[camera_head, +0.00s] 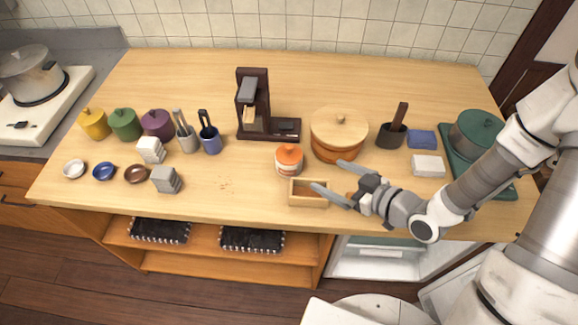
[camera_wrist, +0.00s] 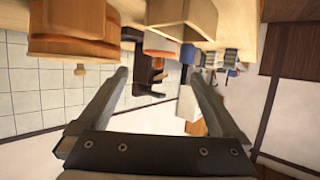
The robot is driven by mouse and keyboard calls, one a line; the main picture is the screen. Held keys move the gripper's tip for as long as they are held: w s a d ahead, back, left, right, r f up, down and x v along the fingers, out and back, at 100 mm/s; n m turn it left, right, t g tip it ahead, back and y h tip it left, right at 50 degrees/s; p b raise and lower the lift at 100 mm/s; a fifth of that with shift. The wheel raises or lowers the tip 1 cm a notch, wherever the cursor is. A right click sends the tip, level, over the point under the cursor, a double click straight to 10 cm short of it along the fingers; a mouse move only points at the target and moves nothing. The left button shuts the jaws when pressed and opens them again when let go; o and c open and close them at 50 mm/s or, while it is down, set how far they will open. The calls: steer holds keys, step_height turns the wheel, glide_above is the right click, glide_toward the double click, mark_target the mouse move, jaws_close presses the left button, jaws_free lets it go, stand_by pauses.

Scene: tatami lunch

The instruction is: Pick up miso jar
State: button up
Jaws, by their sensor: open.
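A white jar with an orange lid (camera_head: 289,161), which I take for the miso jar, stands upright on the wooden counter, left of the wooden-lidded pot. A dark band runs around its body. My gripper (camera_head: 327,175) is open and empty, above the counter to the right of the jar, with its fingers pointing left toward it. The fingers are apart from the jar. In the wrist view the jar (camera_wrist: 160,45) appears upside down beyond and between the open fingers (camera_wrist: 160,75), partly hidden by the small wooden box.
The small open wooden box (camera_head: 308,200) stands just in front of the jar, under my fingers. The wooden-lidded pot (camera_head: 339,140) is close on the right. A dark brown stand (camera_head: 254,95) is behind. Clear counter (camera_head: 225,185) lies left of the jar.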

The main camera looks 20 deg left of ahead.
mark_target(299, 162)
steer(key=shift+w+a+f+b, duration=0.25)
steer(key=shift+a+f+b, duration=0.2)
steer(key=shift+b, duration=0.9)
steer(key=shift+w+a+f+b, duration=0.2)
steer(key=shift+a+f+b, duration=0.25)
steer(key=shift+b, duration=0.9)
steer(key=x, duration=0.4)
steer(key=b+x, duration=0.1)
steer(key=x, duration=0.1)
steer(key=shift+a+r, duration=0.1)
steer(key=shift+r, duration=0.2)
steer(key=shift+f+x, duration=0.15)
steer(key=shift+x, duration=1.4)
steer(key=shift+f+x, duration=0.1)
steer(key=shift+x, duration=1.45)
steer(key=shift+s, duration=0.1)
steer(key=shift+r, duration=0.1)
jaws_close()
